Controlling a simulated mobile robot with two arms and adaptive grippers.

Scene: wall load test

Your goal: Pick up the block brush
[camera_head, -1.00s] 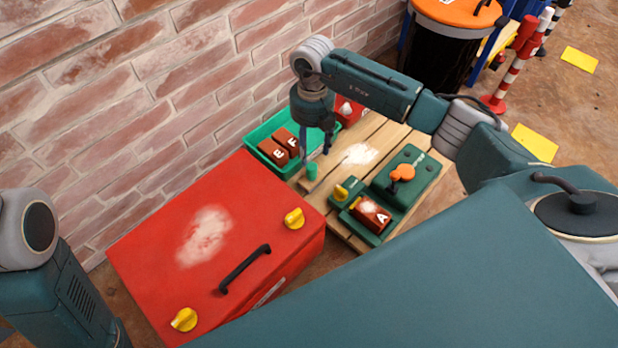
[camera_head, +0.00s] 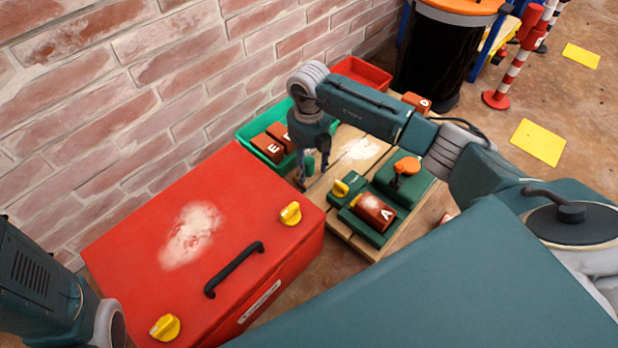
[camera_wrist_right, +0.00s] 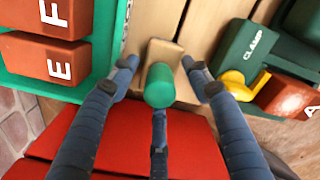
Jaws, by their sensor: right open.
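The block brush has an upright green handle (camera_wrist_right: 159,86) on a tan block that lies on the wooden pallet. Its green handle also shows in the head view (camera_head: 309,166), partly hidden by my fingers. My right gripper (camera_head: 312,172) points down at it. In the right wrist view, my right gripper (camera_wrist_right: 160,78) is open with its fingers spread around the handle. I see no clear grip on it. My left arm shows at the lower left of the head view, but its gripper does not show.
A green bin (camera_head: 243,132) with brown lettered blocks (camera_head: 268,147) stands beside the brush. A large red box (camera_head: 160,250) with a black handle is close in front. A green clamp fixture (camera_head: 385,232) holds block A (camera_head: 374,212) to the right. A brick wall bounds the back.

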